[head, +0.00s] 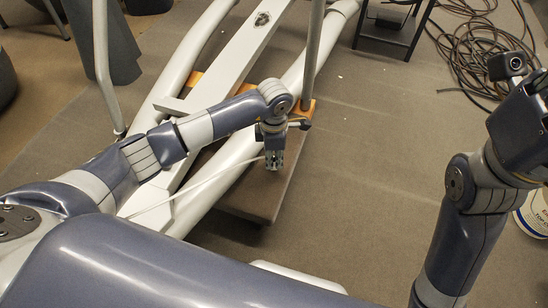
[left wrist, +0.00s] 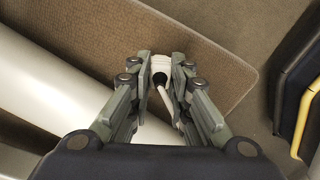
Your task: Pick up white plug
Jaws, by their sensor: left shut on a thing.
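The white plug (left wrist: 161,66) is between the fingertips of my left gripper (left wrist: 161,78) in the left wrist view, with a white cable (left wrist: 165,103) running back from it between the fingers. The fingers are closed on its sides. In the head view my left gripper (head: 273,162) points down over the brown carpeted board (head: 262,193); the plug itself is hard to make out there. The white cable (head: 185,192) runs from the gripper down to the left. My right arm is at the right edge of the head view; its fingertips are not visible.
White tubes of the elliptical frame (head: 215,95) run diagonally beside my left arm. Coiled black cables (head: 470,60) lie at the upper right, and a white bucket (head: 535,215) stands at the right edge. Carpet floor (head: 365,190) is clear right of the board.

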